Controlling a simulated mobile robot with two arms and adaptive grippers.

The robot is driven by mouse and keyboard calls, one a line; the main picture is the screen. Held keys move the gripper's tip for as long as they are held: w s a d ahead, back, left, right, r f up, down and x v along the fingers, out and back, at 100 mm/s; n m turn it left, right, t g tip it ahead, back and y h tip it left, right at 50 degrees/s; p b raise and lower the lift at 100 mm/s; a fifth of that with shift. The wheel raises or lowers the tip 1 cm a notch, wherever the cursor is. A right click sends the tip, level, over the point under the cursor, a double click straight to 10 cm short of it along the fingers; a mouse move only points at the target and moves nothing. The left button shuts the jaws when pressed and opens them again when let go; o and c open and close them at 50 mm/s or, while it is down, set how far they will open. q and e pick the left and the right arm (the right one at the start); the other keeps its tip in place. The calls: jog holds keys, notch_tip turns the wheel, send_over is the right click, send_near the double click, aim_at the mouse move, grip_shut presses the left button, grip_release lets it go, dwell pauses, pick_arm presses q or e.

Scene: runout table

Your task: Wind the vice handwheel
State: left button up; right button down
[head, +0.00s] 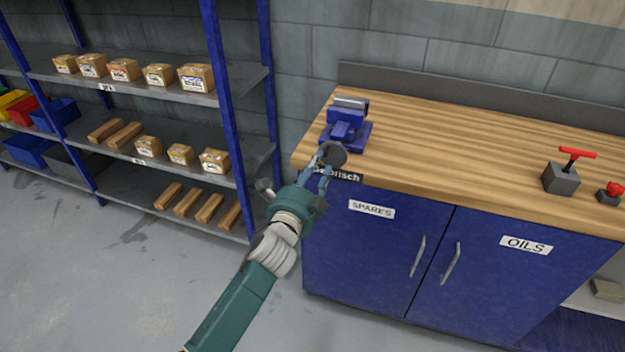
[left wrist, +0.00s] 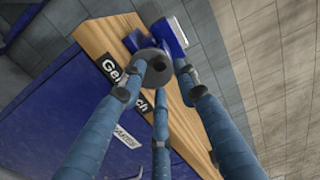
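The blue vice (head: 346,125) stands on the left end of the wooden bench top, and its blue body also shows in the left wrist view (left wrist: 172,35). Its dark grey round handwheel (head: 334,154) faces out over the bench's front edge. My left gripper (head: 326,164) is at the handwheel, with its blue fingers pointing at it. In the left wrist view the grey handwheel (left wrist: 153,67) lies between the spread fingertips, one overlapping its left side. I cannot tell whether any finger touches it. The fingers look open. My right gripper is not in view.
The wooden bench top (head: 450,140) is clear between the vice and a grey block with a red T-handle (head: 562,172). Below are blue cupboard doors (head: 375,260). Blue-framed shelving (head: 235,110) with boxes stands at the left, close to the bench.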

aim_at(324, 155)
pick_arm(q)
jog(key=b+x, duration=0.1)
jog(key=x, duration=0.2)
jog(key=shift+w+d, duration=0.15)
jog(key=shift+w, duration=0.2)
jog(key=m+p, duration=0.3)
jog(key=m, duration=0.9)
jog(key=shift+w+m, duration=0.1)
jog(key=shift+m, duration=0.2)
grip_shut()
jog(key=shift+w+a+f+n+b, duration=0.1)
jog(key=shift+a+f+n+b, duration=0.15)
jog(key=shift+n, duration=0.6)
jog(key=shift+a+f+n+b, duration=0.1)
jog(key=shift+n+b, duration=0.2)
jog(key=shift+n, duration=0.55)
